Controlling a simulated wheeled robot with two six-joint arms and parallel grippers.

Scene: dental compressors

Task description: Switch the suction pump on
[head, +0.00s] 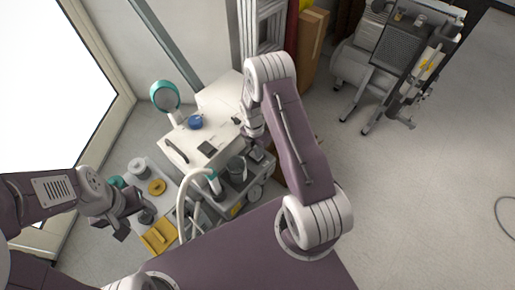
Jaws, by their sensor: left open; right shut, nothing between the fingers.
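A white and grey unit, which looks like the suction pump (185,145), stands in the middle left of the head view. A blue round part (195,122) and a small dark panel (207,148) are on its top. Its grey lower part carries a dark canister and a pale hose (183,205). I cannot make out which part is the switch. My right gripper (257,152) is shut and empty, pointing down at the unit's right side; contact cannot be told. My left gripper (122,230) is open and empty, over the tray area to the left of the hose.
A light tray (172,203) with yellow and grey parts lies below my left gripper. A teal round-headed item (165,96) stands behind the unit. A cardboard box (312,50) is at the back. A grey compressor (390,60) stands at the upper right. Floor at right is mostly clear.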

